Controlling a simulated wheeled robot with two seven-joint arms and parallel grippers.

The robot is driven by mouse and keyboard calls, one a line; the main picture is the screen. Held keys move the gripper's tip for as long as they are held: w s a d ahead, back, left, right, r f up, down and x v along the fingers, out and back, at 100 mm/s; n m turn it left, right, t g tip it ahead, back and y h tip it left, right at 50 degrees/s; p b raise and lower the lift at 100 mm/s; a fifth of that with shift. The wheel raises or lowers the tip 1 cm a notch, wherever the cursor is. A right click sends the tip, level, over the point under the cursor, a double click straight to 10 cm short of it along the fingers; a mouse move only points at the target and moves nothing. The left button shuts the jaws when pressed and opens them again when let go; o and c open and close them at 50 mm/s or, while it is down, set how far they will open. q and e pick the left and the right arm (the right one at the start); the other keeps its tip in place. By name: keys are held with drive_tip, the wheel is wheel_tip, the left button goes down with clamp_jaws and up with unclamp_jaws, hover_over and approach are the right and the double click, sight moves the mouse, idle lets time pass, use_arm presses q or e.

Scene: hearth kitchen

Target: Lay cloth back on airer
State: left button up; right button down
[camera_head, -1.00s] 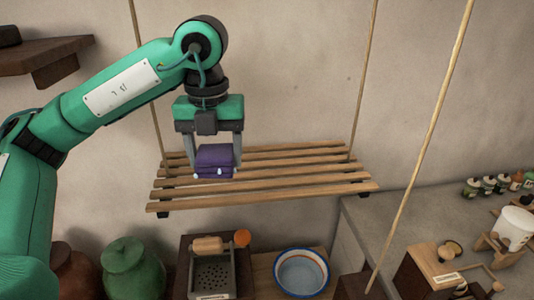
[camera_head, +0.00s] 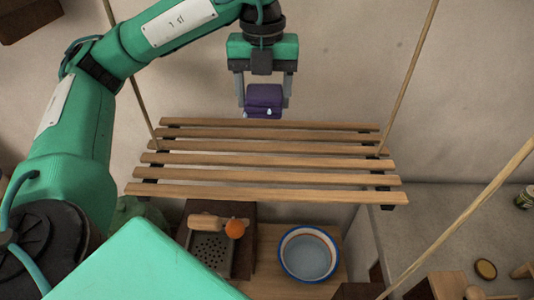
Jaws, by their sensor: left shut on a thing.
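The cloth (camera_head: 264,97) is a small folded purple bundle with a pale drop-shaped mark. My left gripper (camera_head: 264,100) points down and is shut on it, with a finger at each side. The airer (camera_head: 270,160) is a rack of several wooden slats hung on ropes. The cloth shows at the airer's back edge, in front of the wall in the picture. It appears to be above the slats, but its exact height cannot be told. The slats in view are bare. My right gripper is not in view.
Below the airer are a white bowl with a blue and orange rim (camera_head: 308,254), a grater box (camera_head: 212,250) and an orange ball-like thing (camera_head: 235,229). Ropes (camera_head: 410,80) rise from the airer's sides. A grey counter (camera_head: 440,215) lies to the right.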

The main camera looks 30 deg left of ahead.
use_arm(q)
hover_over(266, 169)
wheel_tip(266, 169, down, 12)
drive_tip(key=shift+r+p, duration=0.1)
drive_tip(key=shift+p, duration=0.2)
drive_tip(key=shift+f, duration=0.5)
drive_tip(key=shift+f+p, duration=0.85)
drive_tip(key=shift+f, duration=1.45)
drive_tip(key=shift+f, duration=0.2)
drive_tip(key=o, duration=1)
drive_tip(key=shift+r, duration=0.1)
